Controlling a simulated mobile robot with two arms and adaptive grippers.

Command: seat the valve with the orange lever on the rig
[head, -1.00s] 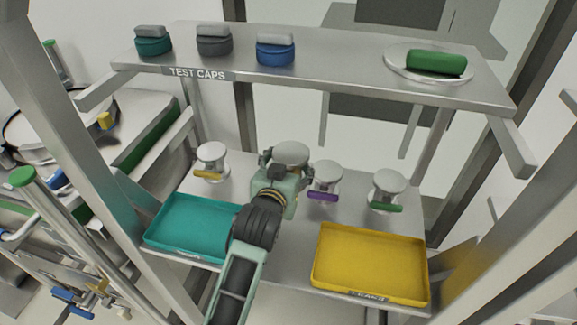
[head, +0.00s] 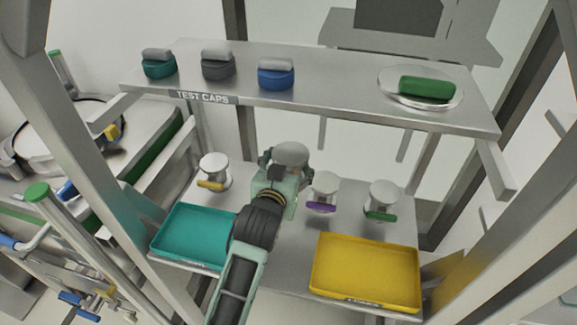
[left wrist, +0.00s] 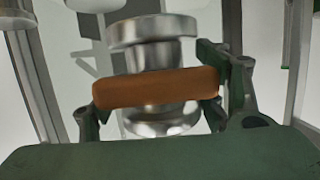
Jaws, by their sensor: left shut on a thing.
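My left gripper (head: 285,160) is shut on the valve with the orange lever (head: 291,153), which shows as a pale, round-topped metal body above the fingers in the head view. In the left wrist view the orange lever (left wrist: 155,88) lies across the metal valve body (left wrist: 155,45), with a dark green finger at each side. The lever is hidden in the head view. Pipework with a green-capped post (head: 37,191) and blue-handled fittings stands at the left; I cannot tell whether it is the rig. My right gripper is not in view.
Valves with yellow (head: 211,185), purple (head: 321,207) and green (head: 380,215) levers stand on the lower shelf. A teal tray (head: 195,233) and a yellow tray (head: 366,272) lie in front. The upper shelf (head: 340,90) carries caps and a plate. Metal posts flank the shelves.

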